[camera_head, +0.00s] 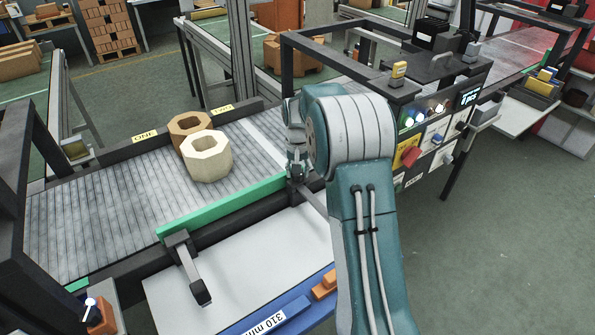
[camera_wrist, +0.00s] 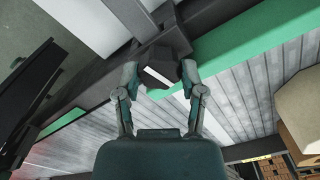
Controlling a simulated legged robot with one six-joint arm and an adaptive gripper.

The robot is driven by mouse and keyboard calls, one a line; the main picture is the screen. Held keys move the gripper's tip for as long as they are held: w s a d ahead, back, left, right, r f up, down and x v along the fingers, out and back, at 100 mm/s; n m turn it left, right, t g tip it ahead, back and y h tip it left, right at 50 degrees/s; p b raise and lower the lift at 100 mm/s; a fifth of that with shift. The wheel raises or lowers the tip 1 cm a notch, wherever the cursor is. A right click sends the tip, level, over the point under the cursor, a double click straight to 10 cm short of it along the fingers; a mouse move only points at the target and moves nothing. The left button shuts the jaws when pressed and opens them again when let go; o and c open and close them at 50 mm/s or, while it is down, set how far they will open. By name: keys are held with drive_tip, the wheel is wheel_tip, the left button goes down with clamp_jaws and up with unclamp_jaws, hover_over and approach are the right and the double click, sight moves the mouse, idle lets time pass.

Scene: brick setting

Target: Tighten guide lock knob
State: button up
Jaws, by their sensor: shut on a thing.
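The guide lock knob is a dark, faceted knob with a white stripe (camera_wrist: 158,62) in the wrist view. My gripper (camera_wrist: 160,82) has a finger on each side of the knob and is shut on it. In the head view my gripper (camera_head: 296,168) reaches down at the right end of the green guide rail (camera_head: 225,208). There my arm and fingers mostly hide the knob. The guide rail also shows in the wrist view (camera_wrist: 250,45), running along the belt's edge.
Two octagonal blocks, one brown (camera_head: 187,123) and one cream (camera_head: 207,157), stand on the grey slatted conveyor (camera_head: 95,215). A black-ended bracket (camera_head: 192,275) sticks out from the rail's left end. A control panel (camera_head: 440,125) with a red button stands right of my arm.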

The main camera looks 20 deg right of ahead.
drive_tip(key=shift+s+f, duration=0.2)
drive_tip(key=o, duration=1.1)
drive_tip(key=shift+o, duration=0.2)
drive_tip(key=shift+a+r, duration=0.1)
drive_tip(key=shift+w+r, duration=0.1)
drive_tip(key=shift+w, duration=0.05)
drive_tip(key=shift+r, duration=0.35)
wheel_tip(320, 180, up, 11)
